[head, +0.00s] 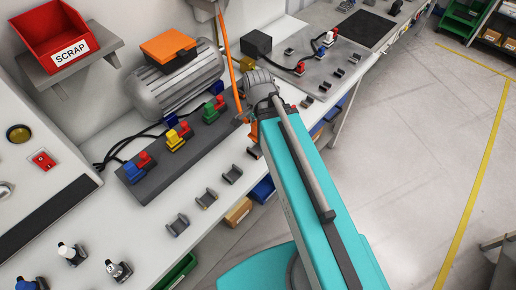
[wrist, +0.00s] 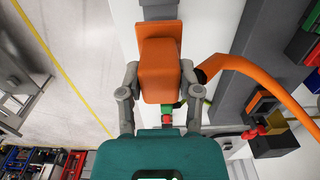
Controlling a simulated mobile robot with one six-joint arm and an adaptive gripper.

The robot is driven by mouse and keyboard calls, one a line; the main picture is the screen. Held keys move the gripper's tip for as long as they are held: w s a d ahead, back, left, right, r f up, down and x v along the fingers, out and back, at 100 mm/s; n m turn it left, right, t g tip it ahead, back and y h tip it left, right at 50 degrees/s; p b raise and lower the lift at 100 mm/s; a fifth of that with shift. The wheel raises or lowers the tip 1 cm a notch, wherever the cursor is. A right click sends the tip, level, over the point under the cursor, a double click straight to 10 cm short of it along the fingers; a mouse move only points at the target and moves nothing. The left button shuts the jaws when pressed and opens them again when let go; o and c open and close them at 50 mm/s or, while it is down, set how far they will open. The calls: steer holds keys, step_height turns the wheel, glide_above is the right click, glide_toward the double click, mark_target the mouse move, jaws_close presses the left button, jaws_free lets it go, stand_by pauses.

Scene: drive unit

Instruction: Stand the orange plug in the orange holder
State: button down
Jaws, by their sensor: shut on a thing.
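The orange plug (wrist: 160,72) is between the two grey fingers of my gripper (wrist: 159,78) in the wrist view, held at its sides. An orange cable (wrist: 262,72) curves in from the right. In the head view a small part of the orange plug (head: 254,131) shows left of my teal arm, and the gripper is mostly hidden. A grey bracket (wrist: 158,11) is just beyond the plug in the wrist view; I cannot tell whether they touch. No holder shows a clear orange colour. A grey holder (head: 254,152) sits on the bench edge close by my arm.
More grey holders (head: 206,198) line the bench's front edge. A dark connector block (head: 185,150) carries blue, red, yellow and green plugs. Behind it stands a grey motor (head: 180,85) with an orange box. The cable (head: 229,62) hangs from above. The floor (head: 410,150) at right is clear.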

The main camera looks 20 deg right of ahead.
steer(key=shift+f+b, duration=1.35)
steer(key=shift+f, duration=0.05)
steer(key=shift+f+b, duration=0.6)
stand_by(0.4)
steer(key=shift+f+b, duration=1.05)
steer(key=shift+f+b, duration=0.4)
stand_by(0.3)
steer(key=shift+c, duration=1)
jaws_free()
steer(key=shift+r, duration=0.2)
